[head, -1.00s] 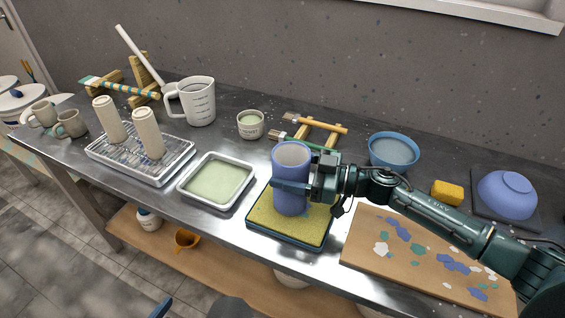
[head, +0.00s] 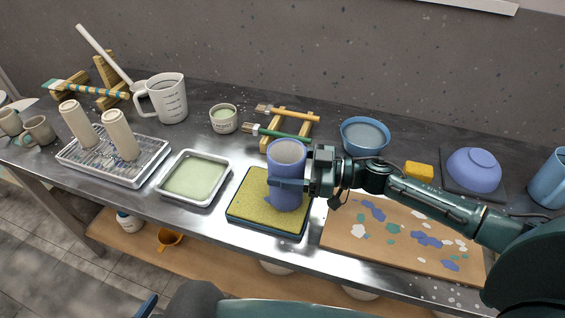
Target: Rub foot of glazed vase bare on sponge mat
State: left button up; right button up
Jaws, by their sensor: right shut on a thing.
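The glazed vase (head: 287,194) is a blue-violet cylinder, upright over the right part of the yellow sponge mat (head: 248,203), which sits in a dark tray. My right gripper (head: 290,183) is shut on the vase's side, reaching in from the right. The vase's foot is at the sponge surface and seems to touch it; the underside is hidden. A small bluish patch shows on the sponge at the vase's left; I cannot tell if it is glaze or shadow. My left gripper is not in view.
A tray of pale green glaze (head: 195,178) lies left of the mat. A stained board (head: 345,240) lies close on the right. Brushes on a wooden rest (head: 290,125) and a blue bowl of water (head: 365,136) stand behind. A rack (head: 135,172) holds two pale cylinders.

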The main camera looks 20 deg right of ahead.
aim_at(286, 151)
jog(key=shift+w+d+p+x, duration=0.25)
jog(key=shift+w+p+x, duration=0.3)
jog(key=shift+x, duration=2.8)
jog(key=shift+s+a+p+v, duration=0.1)
jog(key=shift+s+v, duration=0.1)
jog(key=shift+v, duration=0.95)
jog(key=shift+s+a+p+v, duration=0.1)
jog(key=shift+s+p+v, duration=0.1)
jog(key=shift+v, duration=0.95)
jog(key=shift+s+a+p+v, duration=0.1)
jog(key=shift+s+v, duration=0.1)
jog(key=shift+v, duration=1)
jog(key=shift+f, duration=0.1)
jog(key=shift+r, duration=4.1)
